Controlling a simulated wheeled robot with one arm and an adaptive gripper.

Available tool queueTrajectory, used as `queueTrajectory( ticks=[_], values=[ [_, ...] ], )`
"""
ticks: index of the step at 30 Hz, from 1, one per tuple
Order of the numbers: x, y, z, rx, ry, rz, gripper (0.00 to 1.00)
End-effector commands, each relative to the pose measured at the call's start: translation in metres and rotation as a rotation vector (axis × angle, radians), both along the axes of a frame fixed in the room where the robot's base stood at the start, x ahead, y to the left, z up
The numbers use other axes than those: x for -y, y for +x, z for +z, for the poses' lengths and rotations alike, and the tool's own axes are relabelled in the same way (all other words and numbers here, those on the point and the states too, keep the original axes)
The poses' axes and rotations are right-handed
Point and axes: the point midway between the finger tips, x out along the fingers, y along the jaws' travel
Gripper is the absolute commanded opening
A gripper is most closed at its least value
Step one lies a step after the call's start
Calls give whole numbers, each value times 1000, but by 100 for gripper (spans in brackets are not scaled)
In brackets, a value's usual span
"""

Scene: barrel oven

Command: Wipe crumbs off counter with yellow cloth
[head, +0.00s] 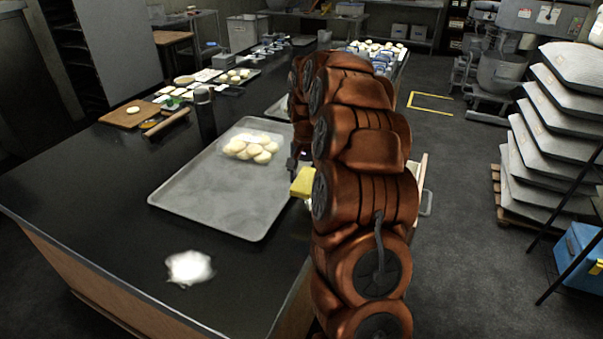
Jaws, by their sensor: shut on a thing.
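A yellow cloth (303,182) shows beside my arm, at the right edge of the dark counter (110,215). My gripper (293,165) is mostly hidden behind my copper-coloured arm; a small dark part of it shows just above the cloth. It is shut on the cloth, next to the right rim of the grey metal tray. A white powdery patch (189,267) lies on the near part of the counter, left of the cloth and apart from it. I cannot make out separate crumbs.
The large tray (215,200) holds pale dough rounds (252,147) at its far end. A rolling pin (167,122), a cutting board (129,113) and a dark canister (204,112) stand further back. Stacked sacks (550,150) are on the floor at right. The counter's near left is bare.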

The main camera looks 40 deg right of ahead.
Motion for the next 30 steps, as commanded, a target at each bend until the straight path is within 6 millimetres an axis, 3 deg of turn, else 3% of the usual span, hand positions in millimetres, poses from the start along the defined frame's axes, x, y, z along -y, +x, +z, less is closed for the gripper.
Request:
queueTrajectory(
  ticks=[18,30],
  values=[
    [0,-1,-51,-3,1,0,34],
    [0,0,-56,-1,-1,1,34]
  ],
)
